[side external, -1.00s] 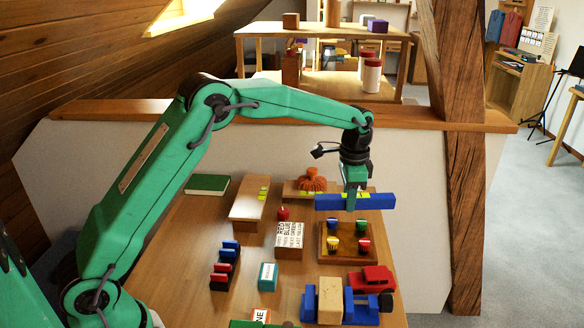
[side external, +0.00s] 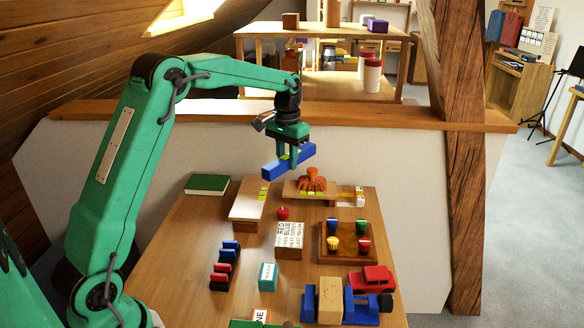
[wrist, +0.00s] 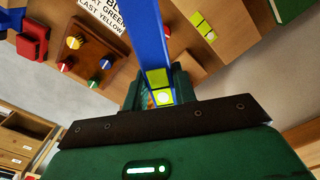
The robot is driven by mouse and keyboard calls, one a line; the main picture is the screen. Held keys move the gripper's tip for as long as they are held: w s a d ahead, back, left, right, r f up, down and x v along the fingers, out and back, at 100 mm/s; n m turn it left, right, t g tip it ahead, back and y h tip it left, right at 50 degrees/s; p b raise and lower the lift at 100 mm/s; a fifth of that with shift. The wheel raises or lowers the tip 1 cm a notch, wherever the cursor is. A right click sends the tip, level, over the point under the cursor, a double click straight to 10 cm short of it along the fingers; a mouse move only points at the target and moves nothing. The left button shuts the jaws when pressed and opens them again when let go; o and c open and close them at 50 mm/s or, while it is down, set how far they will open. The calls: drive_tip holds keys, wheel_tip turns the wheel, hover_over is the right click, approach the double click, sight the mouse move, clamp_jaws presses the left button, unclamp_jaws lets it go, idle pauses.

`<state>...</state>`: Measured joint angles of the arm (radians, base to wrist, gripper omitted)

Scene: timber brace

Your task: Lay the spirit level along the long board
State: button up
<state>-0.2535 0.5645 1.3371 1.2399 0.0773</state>
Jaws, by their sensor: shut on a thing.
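The spirit level is a blue bar (side external: 274,170) with yellow-green squares. My gripper (side external: 289,158) is shut on it near its middle and holds it in the air above the far part of the table, tilted in the side view. The level also shows in the wrist view (wrist: 150,40), running away from my gripper. The long board (side external: 246,205) is a pale wooden plank with yellow-green marks near its far right edge. It lies below and to the left of the level, apart from it. Its marks show in the wrist view (wrist: 204,27).
A second board (side external: 325,195) with an orange ribbed object (side external: 312,180) lies right of the long board. A green book (side external: 207,184) lies at the left.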

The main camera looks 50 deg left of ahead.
drive_tip(key=s+a+n, duration=0.7)
drive_tip(key=a, duration=0.4)
hover_over(247, 196)
drive_tip(key=shift+f, duration=2.55)
drive_tip(key=shift+f, duration=0.25)
drive_tip(key=shift+f, duration=2.9)
drive_tip(key=o, duration=1.1)
